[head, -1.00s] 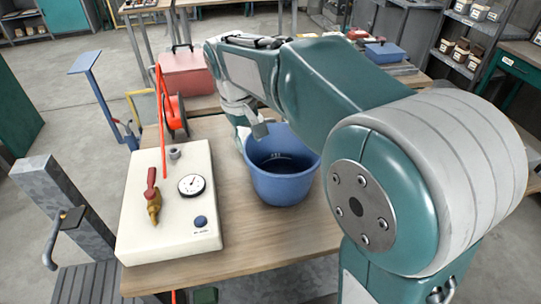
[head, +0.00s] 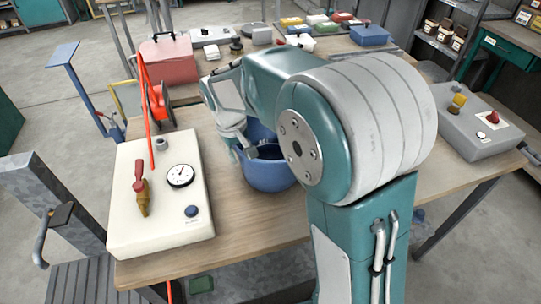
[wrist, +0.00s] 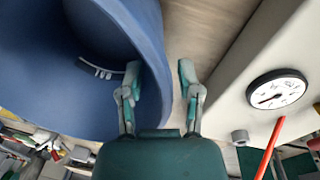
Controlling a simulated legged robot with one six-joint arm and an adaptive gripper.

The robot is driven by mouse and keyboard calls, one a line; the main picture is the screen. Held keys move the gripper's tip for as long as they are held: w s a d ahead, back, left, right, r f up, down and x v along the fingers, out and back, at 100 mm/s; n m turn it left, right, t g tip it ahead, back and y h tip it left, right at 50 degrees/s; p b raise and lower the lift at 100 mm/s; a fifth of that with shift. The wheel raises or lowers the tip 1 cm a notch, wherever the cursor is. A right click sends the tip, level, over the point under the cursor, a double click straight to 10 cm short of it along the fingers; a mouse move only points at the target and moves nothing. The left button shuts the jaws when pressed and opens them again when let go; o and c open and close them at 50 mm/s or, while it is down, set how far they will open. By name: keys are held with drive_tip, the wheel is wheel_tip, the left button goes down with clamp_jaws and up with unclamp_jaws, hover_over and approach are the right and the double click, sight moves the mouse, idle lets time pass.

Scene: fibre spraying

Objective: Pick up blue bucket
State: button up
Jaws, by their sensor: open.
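The blue bucket (head: 268,178) stands upright on the wooden table, partly hidden behind my arm in the head view. In the wrist view the bucket (wrist: 40,80) fills the upper left, with pale marks on its inner wall. My gripper (head: 250,148) is at the bucket's left rim. In the wrist view my gripper (wrist: 158,80) is open. One finger overlaps the bucket's inside and the other is outside, with the wall appearing between them. I cannot tell whether either finger touches the wall.
A white box with a gauge (head: 158,225) stands left of the bucket. A red hose (head: 147,110), a red reel (head: 158,104) and a pink box (head: 170,62) are behind it. A grey box (head: 470,130) stands on the right. The table front (head: 240,240) is bare.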

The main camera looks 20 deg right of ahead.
clamp_jaws()
idle(0.3)
